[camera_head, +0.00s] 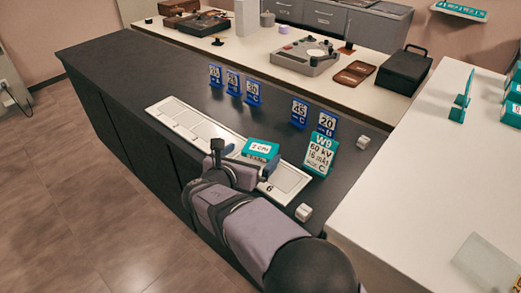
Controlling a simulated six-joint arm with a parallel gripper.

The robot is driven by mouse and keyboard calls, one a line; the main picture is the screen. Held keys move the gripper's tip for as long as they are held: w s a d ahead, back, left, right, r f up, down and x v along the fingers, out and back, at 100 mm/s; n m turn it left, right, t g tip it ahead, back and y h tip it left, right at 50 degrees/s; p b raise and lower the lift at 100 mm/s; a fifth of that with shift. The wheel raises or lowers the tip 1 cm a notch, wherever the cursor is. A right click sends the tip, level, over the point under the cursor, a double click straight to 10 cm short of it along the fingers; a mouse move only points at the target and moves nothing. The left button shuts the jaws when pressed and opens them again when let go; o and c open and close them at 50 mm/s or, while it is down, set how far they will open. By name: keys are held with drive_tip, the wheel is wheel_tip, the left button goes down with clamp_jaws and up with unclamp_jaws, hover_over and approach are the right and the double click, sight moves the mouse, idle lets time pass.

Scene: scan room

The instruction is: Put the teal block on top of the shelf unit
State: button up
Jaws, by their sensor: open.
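A teal block (261,149) with a white label on top, reading about "2 cm", is at the middle of the dark counter, over the long white tray. My gripper (243,154) is open at the block, with dark fingers at its near left and right. The arm hides part of the tray and the block's near underside, so I cannot tell whether the block touches the fingers or rests on the tray. No thing is clearly recognisable as the shelf unit; grey drawer cabinets (325,16) stand at the back.
The long white tray (187,123) has several compartments, the right one marked 6. Several blue number cards (253,92) and a teal W9 card (320,157) stand behind it. Small white blocks (303,212) lie nearby. Teal items (512,110) stand on the right white table.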

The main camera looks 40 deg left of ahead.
sight(260, 148)
drive_tip(key=shift+p+x, duration=0.3)
drive_tip(key=shift+x, duration=2.25)
drive_tip(key=shift+d, duration=0.1)
drive_tip(key=c, duration=1.2)
